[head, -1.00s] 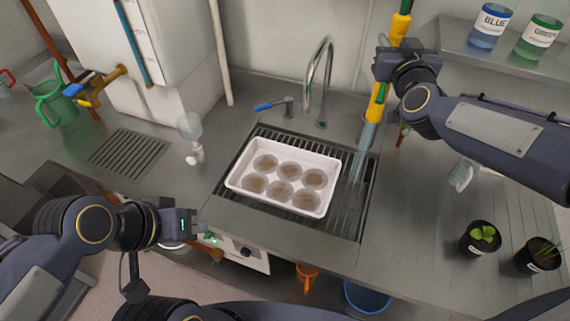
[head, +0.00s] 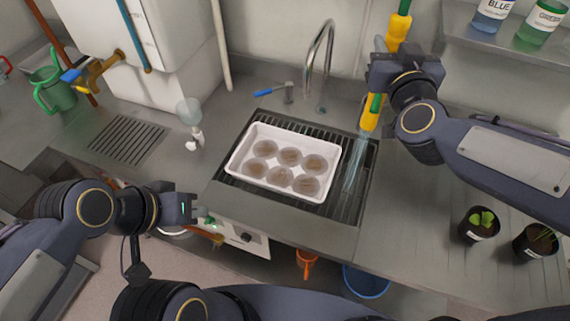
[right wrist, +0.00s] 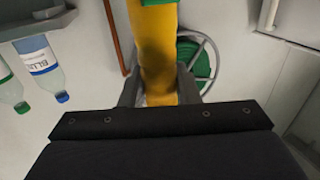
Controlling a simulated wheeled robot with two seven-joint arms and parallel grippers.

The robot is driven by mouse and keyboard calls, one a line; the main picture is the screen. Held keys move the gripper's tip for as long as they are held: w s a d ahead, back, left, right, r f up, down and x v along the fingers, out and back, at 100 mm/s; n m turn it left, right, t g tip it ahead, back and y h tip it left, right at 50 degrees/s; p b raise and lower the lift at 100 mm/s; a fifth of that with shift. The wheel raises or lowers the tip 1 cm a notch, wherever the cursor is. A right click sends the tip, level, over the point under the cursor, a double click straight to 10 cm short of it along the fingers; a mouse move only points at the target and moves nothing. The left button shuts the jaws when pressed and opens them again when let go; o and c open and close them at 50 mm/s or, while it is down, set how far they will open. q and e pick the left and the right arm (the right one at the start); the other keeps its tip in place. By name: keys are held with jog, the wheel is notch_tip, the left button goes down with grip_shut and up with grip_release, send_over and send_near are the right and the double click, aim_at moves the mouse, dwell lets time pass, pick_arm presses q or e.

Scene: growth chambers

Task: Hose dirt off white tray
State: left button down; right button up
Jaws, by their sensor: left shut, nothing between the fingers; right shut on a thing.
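The white tray (head: 237,168) lies on the dark sink grate and has several round wells with brown dirt in them. My right gripper (head: 377,92) is shut on the yellow hose nozzle (head: 369,121), which points down to the right of the tray. Water (head: 355,165) streams from the nozzle onto the grate beside the tray, apart from its right edge. The yellow hose also shows between the fingers in the right wrist view (right wrist: 158,50). My left gripper (head: 190,208) is shut and empty, in front of the counter's edge at the lower left.
The sink grate (head: 350,207) has bare bars right of the tray. A curved faucet (head: 325,50) and a blue-handled tool (head: 275,91) are behind it. A clear funnel-like vessel (head: 189,112) stands left. Two potted plants (head: 478,226) stand right. Bottles (head: 492,15) sit on a shelf.

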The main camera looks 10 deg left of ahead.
aim_at(370, 104)
jog(key=shift+s+a, duration=0.2)
jog(key=shift+s, duration=0.8)
jog(key=shift+s+a, duration=0.2)
jog(key=shift+s, duration=0.75)
jog(key=shift+f, duration=0.1)
notch_tip(370, 104, down, 13)
jog(key=b, duration=1.1)
jog(key=shift+r, duration=0.25)
